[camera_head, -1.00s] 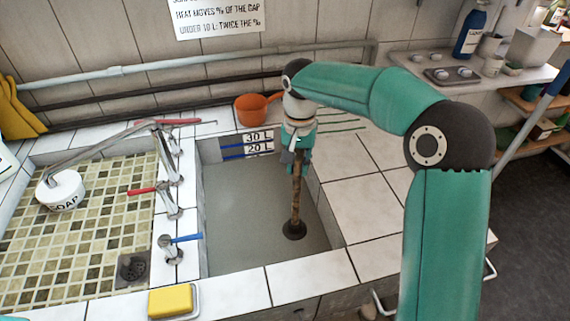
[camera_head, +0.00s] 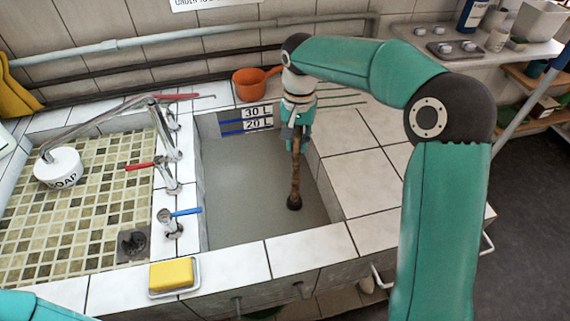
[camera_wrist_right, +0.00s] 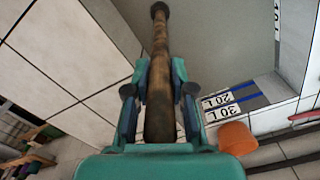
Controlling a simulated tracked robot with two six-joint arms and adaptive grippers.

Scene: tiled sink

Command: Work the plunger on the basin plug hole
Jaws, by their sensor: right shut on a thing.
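The plunger (camera_head: 295,178) has a brown wooden handle and a dark lower end, and stands nearly upright in the grey basin (camera_head: 240,192). My right gripper (camera_head: 297,140) is shut around the upper handle. In the right wrist view the plunger handle (camera_wrist_right: 160,70) runs between the fingers of my right gripper (camera_wrist_right: 158,85) to a small dark end. The plug hole is hidden; I cannot tell whether the grey surface is water or the basin floor. My left gripper is out of view; only a teal piece of my left arm shows at bottom left.
An orange dipper (camera_head: 250,84) stands behind the basin. Taps with red (camera_head: 141,167) and blue (camera_head: 186,212) handles line its left side. A yellow sponge (camera_head: 171,273) lies on a dish at the front. Pale tiles right of the basin are mostly clear.

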